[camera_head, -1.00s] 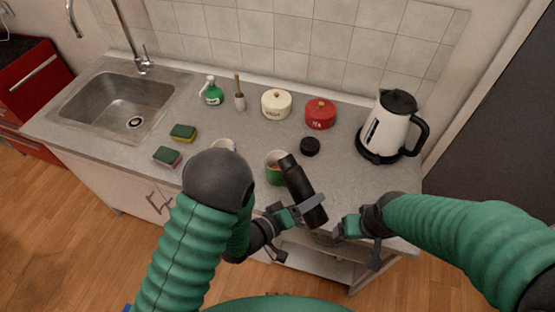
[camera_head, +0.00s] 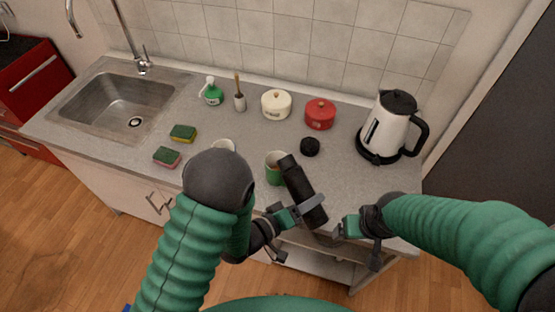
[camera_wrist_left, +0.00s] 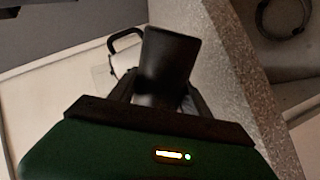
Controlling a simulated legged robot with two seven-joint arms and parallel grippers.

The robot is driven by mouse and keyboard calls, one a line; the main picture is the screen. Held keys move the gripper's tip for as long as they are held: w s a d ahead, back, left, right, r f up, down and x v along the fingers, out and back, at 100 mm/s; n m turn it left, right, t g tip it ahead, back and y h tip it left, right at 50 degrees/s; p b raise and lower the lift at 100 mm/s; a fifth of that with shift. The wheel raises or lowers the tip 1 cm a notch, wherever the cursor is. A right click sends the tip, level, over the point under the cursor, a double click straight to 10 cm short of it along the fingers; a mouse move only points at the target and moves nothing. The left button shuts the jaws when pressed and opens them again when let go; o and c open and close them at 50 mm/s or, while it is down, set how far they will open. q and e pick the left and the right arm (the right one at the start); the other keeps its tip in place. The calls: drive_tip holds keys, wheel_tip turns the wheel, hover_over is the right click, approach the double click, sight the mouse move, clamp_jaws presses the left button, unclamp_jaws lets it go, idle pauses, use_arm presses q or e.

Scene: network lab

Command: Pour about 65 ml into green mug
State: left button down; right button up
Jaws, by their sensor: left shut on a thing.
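A black bottle (camera_head: 296,178) is held tilted in my left gripper (camera_head: 300,210), its upper end leaning left over the rim of the green mug (camera_head: 273,174). It also shows in the left wrist view (camera_wrist_left: 168,65), between the fingers. The green mug stands upright on the counter, partly hidden by the bottle; something brownish shows inside it. I cannot tell whether liquid is flowing. My right gripper (camera_head: 342,230) is to the right of the bottle, at the counter's front edge, apart from the bottle; its finger gap is not clear.
A black lid (camera_head: 310,146) lies behind the mug. A white kettle (camera_head: 388,130) stands at the right. Red (camera_head: 320,115) and cream (camera_head: 276,105) canisters stand at the back. A white mug (camera_head: 223,145) is partly hidden by my left arm. Sponges (camera_head: 183,133) lie near the sink (camera_head: 120,103).

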sight(300, 177)
idle(0.3)
